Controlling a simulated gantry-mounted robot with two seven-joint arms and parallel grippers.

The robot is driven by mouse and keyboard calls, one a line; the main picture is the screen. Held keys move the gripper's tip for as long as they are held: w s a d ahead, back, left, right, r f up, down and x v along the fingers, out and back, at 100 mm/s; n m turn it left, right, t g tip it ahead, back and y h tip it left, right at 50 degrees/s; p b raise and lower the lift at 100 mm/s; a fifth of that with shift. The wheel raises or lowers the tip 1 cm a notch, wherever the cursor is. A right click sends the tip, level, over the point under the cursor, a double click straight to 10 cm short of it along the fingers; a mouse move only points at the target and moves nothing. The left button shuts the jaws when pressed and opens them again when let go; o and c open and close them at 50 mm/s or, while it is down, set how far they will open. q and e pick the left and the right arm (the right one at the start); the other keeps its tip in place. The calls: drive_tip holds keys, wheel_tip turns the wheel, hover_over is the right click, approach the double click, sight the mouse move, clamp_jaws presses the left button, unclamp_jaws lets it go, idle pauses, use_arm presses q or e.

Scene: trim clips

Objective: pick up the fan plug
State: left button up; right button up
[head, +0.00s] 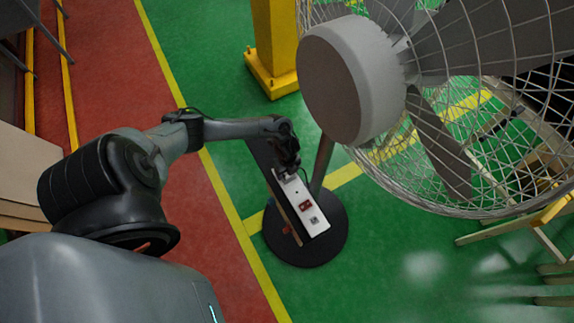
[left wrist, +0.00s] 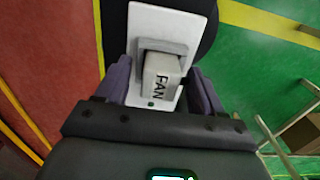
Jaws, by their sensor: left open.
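The fan plug (left wrist: 163,78) is a pale block with "FAN" printed on it. In the left wrist view it sits in a grey surround on a white panel (left wrist: 160,22). In the head view the white panel (head: 318,224) tops a dark post over a round black base, and the plug is hidden behind my gripper. My left gripper (head: 287,168) is at the panel's upper end. In the left wrist view the open fingers of my left gripper (left wrist: 162,84) stand on either side of the plug, with a clearer gap on the left. My right gripper is not seen.
A large caged fan (head: 350,80) fills the upper right, close to my left arm. A yellow post (head: 275,45) stands behind. The round black base (head: 335,240) rests on the green floor. Wooden frames stand at the right. Open floor lies at the lower right.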

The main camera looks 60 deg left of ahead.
use_arm(q)
drive_tip(key=shift+c, duration=0.5)
drive_tip(key=c, duration=1)
drive_tip(key=shift+r, duration=0.25)
